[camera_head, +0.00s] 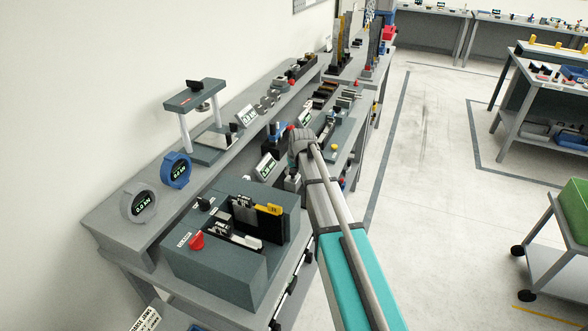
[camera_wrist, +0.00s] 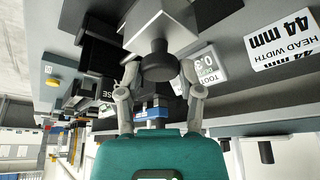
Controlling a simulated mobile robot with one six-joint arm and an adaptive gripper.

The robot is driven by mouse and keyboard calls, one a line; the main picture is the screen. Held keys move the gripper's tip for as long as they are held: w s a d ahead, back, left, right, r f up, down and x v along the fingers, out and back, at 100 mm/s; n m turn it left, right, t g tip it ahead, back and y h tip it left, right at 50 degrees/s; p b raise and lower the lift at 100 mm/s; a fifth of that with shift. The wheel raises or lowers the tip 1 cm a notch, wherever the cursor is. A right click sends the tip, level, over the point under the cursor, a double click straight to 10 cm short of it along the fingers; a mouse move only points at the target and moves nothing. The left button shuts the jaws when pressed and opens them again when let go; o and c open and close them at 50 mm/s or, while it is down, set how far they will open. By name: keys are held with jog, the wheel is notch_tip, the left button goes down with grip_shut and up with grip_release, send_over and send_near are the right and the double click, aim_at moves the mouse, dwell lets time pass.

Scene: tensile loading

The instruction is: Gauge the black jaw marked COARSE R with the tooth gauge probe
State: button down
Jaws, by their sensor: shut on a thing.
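In the wrist view my gripper (camera_wrist: 159,70) has its two grey fingers closed on the round black knob of the tooth gauge probe (camera_wrist: 158,58). Close beside it is a white tooth gauge display (camera_wrist: 208,66), its reading starting with 0.3. A black block with lettering ending in "SE" (camera_wrist: 107,86) is left of the fingers, partly hidden; I cannot tell whether it is the COARSE R jaw. The probe tip is hidden, so contact cannot be told. In the head view my gripper is mostly hidden behind my wrist, beside the bench.
A grey fixture box (camera_head: 225,265) with a red knob and black jaws stands nearest. Blue and grey round gauges (camera_head: 174,170) and a press frame (camera_head: 197,100) stand on the upper shelf. A HEAD WIDTH 44 mm label (camera_wrist: 283,45) is at right. The floor (camera_head: 440,215) is clear.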

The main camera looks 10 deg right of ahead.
aim_at(288, 180)
jog(key=s+a, duration=0.1)
jog(key=s, duration=0.1)
jog(key=shift+s+a, duration=0.4)
jog(key=shift+c, duration=1.3)
grip_release()
jog(key=shift+w, duration=0.15)
